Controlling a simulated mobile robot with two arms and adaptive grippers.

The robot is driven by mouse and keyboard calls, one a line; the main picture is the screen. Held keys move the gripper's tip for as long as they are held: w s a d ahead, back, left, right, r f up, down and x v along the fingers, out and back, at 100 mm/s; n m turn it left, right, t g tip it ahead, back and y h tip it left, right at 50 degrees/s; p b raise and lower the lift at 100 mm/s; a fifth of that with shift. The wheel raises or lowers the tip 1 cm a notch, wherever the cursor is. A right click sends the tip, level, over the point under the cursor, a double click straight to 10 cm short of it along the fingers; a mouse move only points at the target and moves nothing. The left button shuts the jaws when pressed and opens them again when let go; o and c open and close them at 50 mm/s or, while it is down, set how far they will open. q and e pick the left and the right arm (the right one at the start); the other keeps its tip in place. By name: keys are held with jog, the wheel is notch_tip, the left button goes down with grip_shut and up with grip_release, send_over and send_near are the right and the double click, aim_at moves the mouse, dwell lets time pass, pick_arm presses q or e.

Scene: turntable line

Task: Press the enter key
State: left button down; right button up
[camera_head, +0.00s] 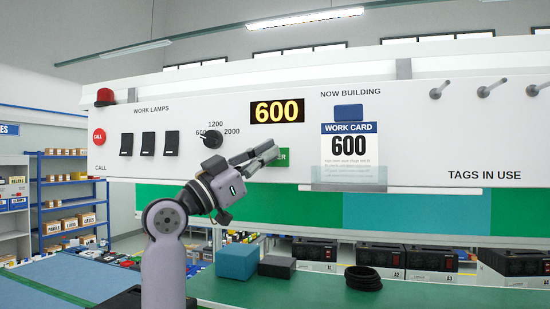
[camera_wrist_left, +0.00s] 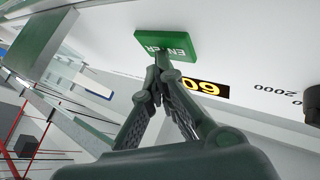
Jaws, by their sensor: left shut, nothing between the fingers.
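The green enter key (camera_head: 284,155) is on the white panel below the lit 600 display (camera_head: 277,111). My left gripper (camera_head: 272,150) covers much of the key in the head view. I cannot tell whether the tips touch the key. My right gripper is not in view.
Left of the gripper is a rotary knob (camera_head: 211,139) with several black lamp switches (camera_head: 148,144) beyond it. A work card (camera_head: 349,145) reading 600 sits in a clear holder to the right. A blue box (camera_head: 237,262) and black coil (camera_head: 363,279) lie on the green bench.

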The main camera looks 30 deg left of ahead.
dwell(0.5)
pick_arm(q)
jog(key=shift+s+d+b, duration=0.2)
jog(key=shift+s+b, duration=0.15)
jog(key=shift+s, duration=0.35)
jog(key=shift+s, duration=0.1)
jog(key=shift+s+d+b, duration=0.2)
jog(key=shift+s, duration=0.6)
jog(key=shift+s+d+b, duration=0.2)
jog(key=shift+s+b, duration=0.05)
jog(key=shift+s, duration=0.5)
jog(key=shift+s+d+b, duration=0.2)
jog(key=shift+s, duration=0.6)
jog(key=shift+f, duration=0.1)
